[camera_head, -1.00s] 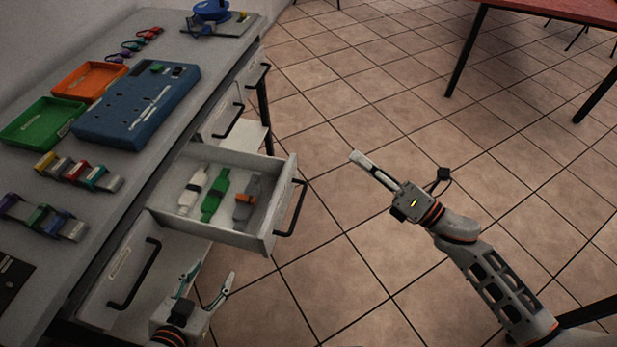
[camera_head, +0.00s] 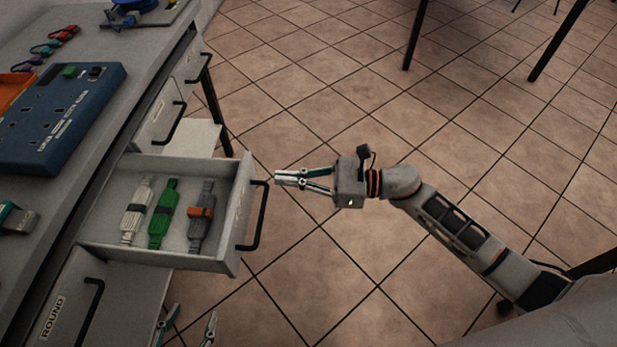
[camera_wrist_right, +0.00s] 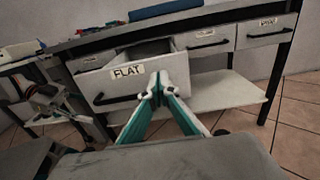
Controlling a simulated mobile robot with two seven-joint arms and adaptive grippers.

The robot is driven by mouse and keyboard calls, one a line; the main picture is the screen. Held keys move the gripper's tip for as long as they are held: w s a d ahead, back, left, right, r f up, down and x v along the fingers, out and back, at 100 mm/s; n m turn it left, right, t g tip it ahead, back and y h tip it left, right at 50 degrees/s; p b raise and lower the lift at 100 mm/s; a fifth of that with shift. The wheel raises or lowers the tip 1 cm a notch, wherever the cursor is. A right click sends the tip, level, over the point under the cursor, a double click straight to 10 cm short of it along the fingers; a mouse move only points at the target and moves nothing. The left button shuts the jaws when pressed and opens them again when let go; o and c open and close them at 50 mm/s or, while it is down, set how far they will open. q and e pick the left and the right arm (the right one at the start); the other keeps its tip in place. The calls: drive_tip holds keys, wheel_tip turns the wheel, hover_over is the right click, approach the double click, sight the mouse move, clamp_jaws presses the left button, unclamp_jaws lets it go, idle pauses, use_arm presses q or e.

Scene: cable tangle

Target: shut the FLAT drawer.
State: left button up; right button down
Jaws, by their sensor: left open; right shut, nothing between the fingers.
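The FLAT drawer (camera_head: 95,220) is pulled out from the workbench and holds several flat cable bundles: white (camera_head: 137,212), green (camera_head: 163,214) and grey with an orange band (camera_head: 201,217). Its label and dark handle face me in the right wrist view, where the drawer front (camera_wrist_right: 101,87) is behind my fingertips. My right gripper (camera_head: 277,178) is shut and empty, just right of the drawer's handle (camera_head: 260,216), with a small gap seen from the head. My left gripper (camera_head: 188,326) is open below the drawer at the bottom edge, mostly cut off.
A drawer labelled ROUND (camera_head: 62,312) is at the lower left, near my left gripper. Other drawer fronts (camera_head: 160,112) lie farther along the bench. A blue socket box (camera_head: 58,115) sits on the bench top. The tiled floor (camera_head: 330,90) right of the bench is open.

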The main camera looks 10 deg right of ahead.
sight(247, 176)
drive_tip(key=x, duration=0.5)
drive_tip(key=shift+w+a, duration=0.15)
drive_tip(key=shift+a, duration=0.15)
